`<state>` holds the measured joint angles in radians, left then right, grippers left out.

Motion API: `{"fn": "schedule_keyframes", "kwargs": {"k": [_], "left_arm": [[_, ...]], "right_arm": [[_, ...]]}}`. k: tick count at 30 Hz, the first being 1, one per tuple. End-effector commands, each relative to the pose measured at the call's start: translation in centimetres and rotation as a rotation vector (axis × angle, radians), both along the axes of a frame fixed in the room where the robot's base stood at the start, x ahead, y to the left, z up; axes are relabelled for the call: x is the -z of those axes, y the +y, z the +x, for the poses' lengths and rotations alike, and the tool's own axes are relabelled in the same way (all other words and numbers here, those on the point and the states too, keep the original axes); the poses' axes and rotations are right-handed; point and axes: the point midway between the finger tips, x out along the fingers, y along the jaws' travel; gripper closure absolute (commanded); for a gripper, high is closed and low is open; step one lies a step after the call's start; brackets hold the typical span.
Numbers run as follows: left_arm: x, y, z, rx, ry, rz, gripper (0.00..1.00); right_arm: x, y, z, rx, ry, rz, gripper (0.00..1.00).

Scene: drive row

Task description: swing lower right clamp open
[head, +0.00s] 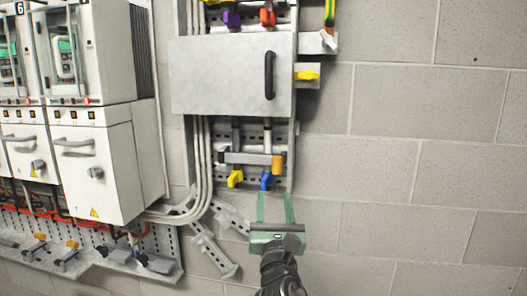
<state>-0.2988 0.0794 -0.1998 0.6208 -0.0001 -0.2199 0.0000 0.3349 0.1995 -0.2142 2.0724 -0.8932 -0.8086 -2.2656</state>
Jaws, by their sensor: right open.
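My right gripper (276,200) is open and empty, its two green fingers pointing up toward the bottom of the wall panel. A blue lever (266,181) is just above the fingertips, nearer the left one. An orange-handled part (278,163) sits above it at the right end of a grey bar, and a yellow lever (236,178) is to the left. Another yellow handle (307,75) sticks out at the right of the grey cover (225,85). I cannot tell which of these belongs to the lower right clamp. My left gripper is not in view.
The grey cover has a black handle (270,75). White drive cabinets (90,165) stand at the left. Grey pipes run beside the panel, and slotted rails (215,255) lie below it. The block wall (420,140) to the right is clear.

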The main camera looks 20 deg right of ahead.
Motion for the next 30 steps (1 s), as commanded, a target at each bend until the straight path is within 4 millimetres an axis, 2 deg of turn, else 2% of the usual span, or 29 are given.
{"fn": "schedule_keyframes", "kwargs": {"k": [1, 2, 6, 18, 24, 30], "left_arm": [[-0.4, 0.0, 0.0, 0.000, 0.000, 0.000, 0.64], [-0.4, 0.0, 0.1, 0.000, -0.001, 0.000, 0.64], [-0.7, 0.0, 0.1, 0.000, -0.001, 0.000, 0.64], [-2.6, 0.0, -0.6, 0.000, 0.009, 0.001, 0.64], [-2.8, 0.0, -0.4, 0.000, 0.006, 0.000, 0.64], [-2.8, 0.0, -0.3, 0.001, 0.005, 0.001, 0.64]], "right_arm": [[-2.2, -0.2, -0.9, 0.024, -0.022, -0.037, 0.55], [-3.0, -0.3, -1.3, 0.038, -0.030, -0.056, 0.55], [-4.6, -0.7, -1.6, 0.065, -0.041, -0.094, 0.55], [-6.8, -3.0, 3.5, 0.063, -0.039, -0.091, 0.55], [-7.1, -3.5, 4.5, 0.062, -0.040, -0.091, 0.55], [-7.0, -3.6, 4.6, 0.061, -0.040, -0.090, 0.55]]}}
